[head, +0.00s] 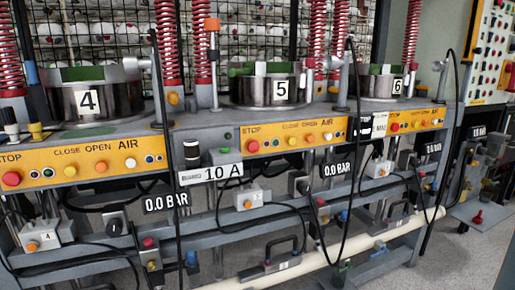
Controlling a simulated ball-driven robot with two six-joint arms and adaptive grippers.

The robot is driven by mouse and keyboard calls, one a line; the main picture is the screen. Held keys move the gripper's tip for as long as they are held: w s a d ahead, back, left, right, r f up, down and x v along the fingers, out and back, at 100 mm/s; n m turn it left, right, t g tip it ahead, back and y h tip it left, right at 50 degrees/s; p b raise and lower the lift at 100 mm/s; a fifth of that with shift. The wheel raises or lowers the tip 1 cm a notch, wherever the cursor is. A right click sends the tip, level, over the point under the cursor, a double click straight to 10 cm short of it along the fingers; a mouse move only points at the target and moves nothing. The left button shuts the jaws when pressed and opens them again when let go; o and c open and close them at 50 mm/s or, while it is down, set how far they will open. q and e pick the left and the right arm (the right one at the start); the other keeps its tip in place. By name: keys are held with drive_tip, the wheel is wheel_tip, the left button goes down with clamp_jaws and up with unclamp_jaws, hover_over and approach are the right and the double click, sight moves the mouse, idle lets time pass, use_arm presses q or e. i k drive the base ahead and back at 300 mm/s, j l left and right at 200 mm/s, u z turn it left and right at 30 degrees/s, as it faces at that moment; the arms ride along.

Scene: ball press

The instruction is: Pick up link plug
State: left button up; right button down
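Neither of my grippers is in the head view. No part is marked as a link plug, and I cannot tell which one it is. Grey boxes with cables hang on the press frame: one marked 4 (43,235) at lower left, one at the centre (251,197), and one further right (378,168).
Metal pots 4 (117,101), 5 (272,93) and 6 (375,87) sit on the grey bench. Yellow button panels (80,164) line its front. Black cables hang in front. A pale pipe (322,271) runs low. Grey floor (455,245) shows at right.

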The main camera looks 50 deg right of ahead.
sight(192, 148)
drive_tip(key=z, duration=1.15)
